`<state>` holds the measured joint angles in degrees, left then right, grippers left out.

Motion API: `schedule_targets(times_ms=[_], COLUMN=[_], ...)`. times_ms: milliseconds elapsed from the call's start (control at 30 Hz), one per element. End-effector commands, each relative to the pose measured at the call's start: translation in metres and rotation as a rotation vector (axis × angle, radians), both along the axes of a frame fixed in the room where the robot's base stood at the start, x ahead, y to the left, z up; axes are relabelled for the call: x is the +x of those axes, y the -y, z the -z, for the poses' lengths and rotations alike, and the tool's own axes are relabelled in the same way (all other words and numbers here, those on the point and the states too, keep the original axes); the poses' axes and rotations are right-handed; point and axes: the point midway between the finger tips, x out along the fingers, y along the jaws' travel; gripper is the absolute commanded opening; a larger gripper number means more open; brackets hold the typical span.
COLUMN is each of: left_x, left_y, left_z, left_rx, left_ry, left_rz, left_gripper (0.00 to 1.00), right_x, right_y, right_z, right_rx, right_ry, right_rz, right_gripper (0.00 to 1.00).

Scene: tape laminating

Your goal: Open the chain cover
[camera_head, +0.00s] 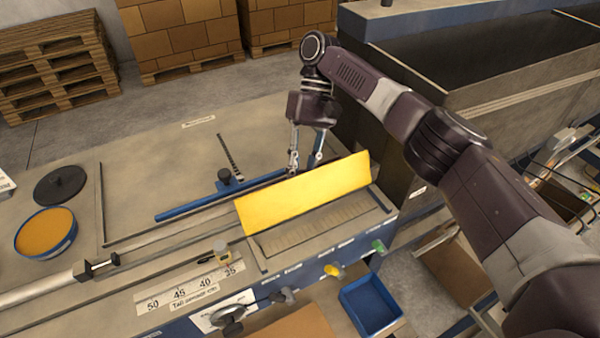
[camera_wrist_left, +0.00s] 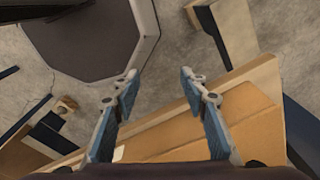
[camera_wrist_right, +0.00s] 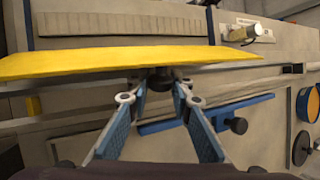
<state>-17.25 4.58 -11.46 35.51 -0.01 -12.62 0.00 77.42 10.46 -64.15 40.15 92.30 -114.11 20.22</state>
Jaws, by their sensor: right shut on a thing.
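The yellow chain cover (camera_head: 303,194) stands tilted up on the machine top. A ribbed strip (camera_head: 315,227) lies uncovered in front of it. My right gripper (camera_head: 305,163) is behind the cover's raised panel. In the right wrist view the cover (camera_wrist_right: 120,63) spans the picture, and the right fingers (camera_wrist_right: 158,85) close on a small dark knob (camera_wrist_right: 158,78) at its edge. My left gripper (camera_wrist_left: 159,82) is open and empty in the left wrist view, above the floor and cardboard. It is not seen in the head view.
A blue bar (camera_head: 215,200) with a black knob lies left of the cover. A blue-rimmed round container (camera_head: 46,232) and a black disc (camera_head: 60,185) are at the far left. A blue bin (camera_head: 370,305) stands below the front edge. The machine top's back left is mostly clear.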

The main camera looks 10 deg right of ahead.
Motion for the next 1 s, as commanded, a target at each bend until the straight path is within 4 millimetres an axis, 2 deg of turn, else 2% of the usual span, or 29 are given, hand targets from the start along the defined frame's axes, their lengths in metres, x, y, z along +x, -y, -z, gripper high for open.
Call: schedule_targets(times_ms=[133, 167, 300, 667, 767, 1000], left_x=[0.000, 0.000, 0.000, 0.002, 0.002, 0.001], left_y=[0.000, 0.000, 0.000, -0.002, -0.002, 0.000], left_z=[0.000, 0.000, 0.000, 0.000, 0.000, 0.000], left_rx=[0.000, 0.000, 0.000, 0.002, 0.002, 0.001], left_ry=[0.000, 0.000, 0.001, 0.003, 0.002, 0.002], left_rz=[0.000, 0.000, 0.000, 0.000, 0.000, 0.000], left_gripper=[0.40, 0.40, 0.40, 0.40, 0.40, 0.40], right_x=[0.000, 0.000, 0.000, 0.000, 0.001, 0.001], right_y=[0.000, 0.000, 0.000, 0.000, 0.000, 0.000], right_z=[0.002, 0.002, 0.001, -0.005, -0.018, -0.064], right_rx=[-0.001, -0.001, -0.001, 0.000, 0.000, -0.003], right_ry=[0.000, -0.001, -0.001, 0.002, 0.004, 0.004], right_rz=[0.000, -0.001, -0.001, -0.002, -0.002, -0.002], right_gripper=[0.00, 0.21, 0.36, 0.37, 0.37, 0.37])
